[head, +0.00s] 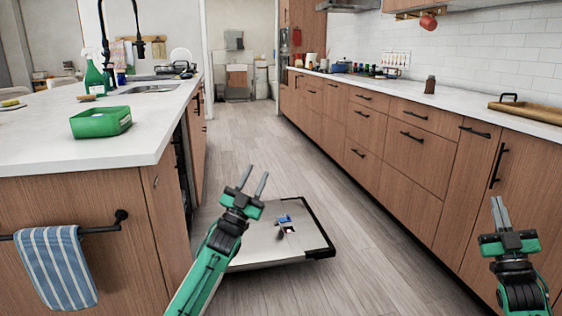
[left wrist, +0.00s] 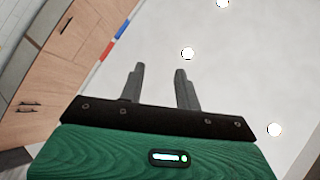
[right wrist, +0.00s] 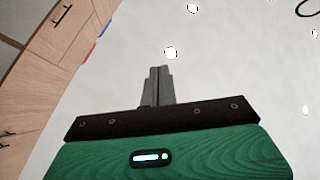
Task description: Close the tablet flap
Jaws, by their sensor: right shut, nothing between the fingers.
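The open dishwasher door (head: 262,250) lies folded down low over the floor, its steel inner face up. A small dispenser with a blue patch (head: 284,218) and a pale and reddish part shows on that face; it is too small to tell how its flap stands. My left gripper (head: 257,171) is open and empty, raised in front of the door, and overlaps its left part in the head view. Its spread fingers show in the left wrist view (left wrist: 158,70). My right gripper (head: 497,200) is shut and empty at the far right, apart from the door; its closed fingers show in the right wrist view (right wrist: 158,70).
The island counter (head: 150,115) with a green box (head: 101,122) stands left of the door, a striped towel (head: 56,266) hanging on its end. Wooden cabinets (head: 400,150) line the right. The floor (head: 260,145) beyond the door is clear.

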